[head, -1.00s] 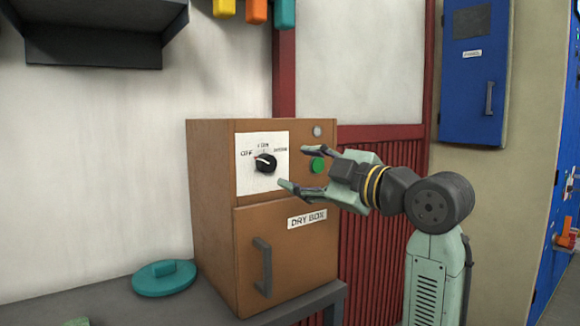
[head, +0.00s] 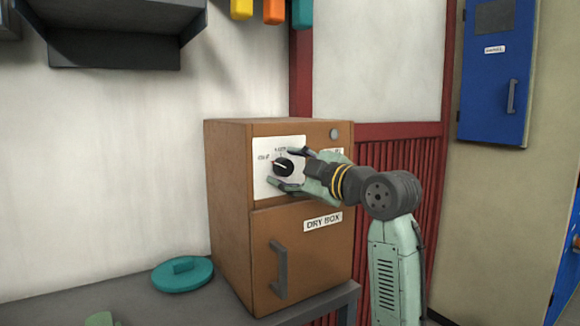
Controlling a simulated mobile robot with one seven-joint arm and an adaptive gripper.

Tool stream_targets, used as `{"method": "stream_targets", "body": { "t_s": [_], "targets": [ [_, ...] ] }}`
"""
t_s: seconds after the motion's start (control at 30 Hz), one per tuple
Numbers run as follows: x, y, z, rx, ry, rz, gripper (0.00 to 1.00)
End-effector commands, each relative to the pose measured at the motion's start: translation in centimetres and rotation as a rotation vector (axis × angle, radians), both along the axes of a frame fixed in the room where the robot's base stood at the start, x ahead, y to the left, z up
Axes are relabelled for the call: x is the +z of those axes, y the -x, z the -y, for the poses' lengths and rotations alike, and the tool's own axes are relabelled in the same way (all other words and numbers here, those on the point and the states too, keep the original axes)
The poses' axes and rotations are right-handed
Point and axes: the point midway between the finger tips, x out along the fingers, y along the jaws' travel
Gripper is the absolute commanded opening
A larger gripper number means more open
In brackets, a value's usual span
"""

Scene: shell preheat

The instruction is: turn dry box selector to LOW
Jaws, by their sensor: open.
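The brown dry box (head: 232,220) stands on a grey bench, with a "DRY BOX" label on its door. Its black selector knob (head: 283,167) sits on a white panel (head: 262,186) on the upper front. A pale pointer mark on the knob appears to aim up and left, toward the label at the panel's left; the small lettering is hard to read. My pale green gripper (head: 285,169) is open at the knob, one finger above it and one below. I cannot tell whether the fingers touch it. The gripper hides the panel's right side and the green button.
A round grey fitting (head: 334,134) is at the box's upper right. The door handle (head: 278,270) sticks out below the panel. A teal lid (head: 183,276) lies on the grey bench (head: 225,306) to the left. A dark shelf (head: 113,54) hangs above left.

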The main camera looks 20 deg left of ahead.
Motion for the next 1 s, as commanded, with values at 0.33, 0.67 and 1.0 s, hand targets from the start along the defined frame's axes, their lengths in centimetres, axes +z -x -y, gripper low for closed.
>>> {"method": "stream_targets", "body": {
  "t_s": [0.33, 0.67, 1.0],
  "targets": [
    [-0.03, 0.01, 0.02, 0.000, 0.000, 0.000, 0.42],
    [-0.02, 0.02, 0.03, 0.000, 0.000, 0.000, 0.20],
    [-0.04, 0.03, 0.02, 0.001, -0.001, -0.003, 0.05]
  ]
}}
